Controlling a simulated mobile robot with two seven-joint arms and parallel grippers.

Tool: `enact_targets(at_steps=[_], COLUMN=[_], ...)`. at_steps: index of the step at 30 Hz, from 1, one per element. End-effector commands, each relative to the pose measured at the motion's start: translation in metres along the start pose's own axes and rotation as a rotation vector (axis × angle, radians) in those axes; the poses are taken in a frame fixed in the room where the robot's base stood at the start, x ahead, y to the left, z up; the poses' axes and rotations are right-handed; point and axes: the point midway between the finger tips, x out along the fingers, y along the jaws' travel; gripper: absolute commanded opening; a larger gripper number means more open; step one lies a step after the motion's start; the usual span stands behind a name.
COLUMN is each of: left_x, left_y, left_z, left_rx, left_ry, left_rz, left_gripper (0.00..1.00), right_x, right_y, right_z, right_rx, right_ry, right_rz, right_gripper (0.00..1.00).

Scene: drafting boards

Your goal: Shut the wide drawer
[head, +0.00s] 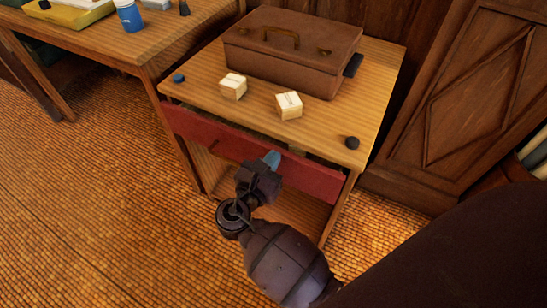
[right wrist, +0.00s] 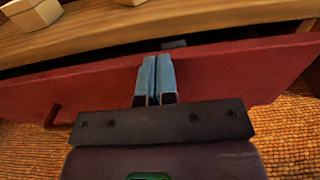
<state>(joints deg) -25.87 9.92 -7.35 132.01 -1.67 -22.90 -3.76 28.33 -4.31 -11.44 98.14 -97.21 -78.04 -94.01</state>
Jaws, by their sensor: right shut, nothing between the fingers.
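The wide drawer (head: 215,138) has a red front and sits under the top of a small wooden table (head: 205,88). It stands a little open, with a dark gap between its front and the table top. In the right wrist view the red front (right wrist: 235,75) spans the picture, with the dark gap above it. My right gripper (head: 271,160) is shut and empty, its blue fingertips at the drawer front's upper edge. In the right wrist view the fingers (right wrist: 155,75) overlap the front; whether they touch it I cannot tell. My left gripper is not in view.
On the table stand a brown case (head: 290,58), two small pale boxes (head: 233,87) (head: 289,105), a blue piece (head: 178,78) and a dark lump (head: 352,143). Another table (head: 100,40) stands at left. A wooden panel (head: 465,100) rises at right. The floor at left is clear.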

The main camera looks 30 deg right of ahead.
Motion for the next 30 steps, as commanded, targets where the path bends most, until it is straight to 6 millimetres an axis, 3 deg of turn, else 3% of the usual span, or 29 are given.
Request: enact_targets(at_steps=[11, 18, 24, 30], left_x=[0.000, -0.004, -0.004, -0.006], left_y=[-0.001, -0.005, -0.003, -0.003], left_z=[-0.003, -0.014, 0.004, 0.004], left_rx=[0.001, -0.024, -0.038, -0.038], left_ry=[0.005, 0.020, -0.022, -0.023], left_rz=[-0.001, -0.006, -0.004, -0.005], left_gripper=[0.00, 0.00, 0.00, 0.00], right_x=[0.001, 0.021, 0.026, 0.026], right_y=[0.000, 0.002, 0.000, 0.000], right_z=[0.001, 0.007, 0.002, 0.001], right_rx=[0.001, 0.007, 0.003, 0.002], right_ry=[-0.001, -0.007, -0.003, -0.002], right_rz=[0.000, 0.000, -0.001, -0.001], right_gripper=[0.00, 0.00, 0.00, 0.00])
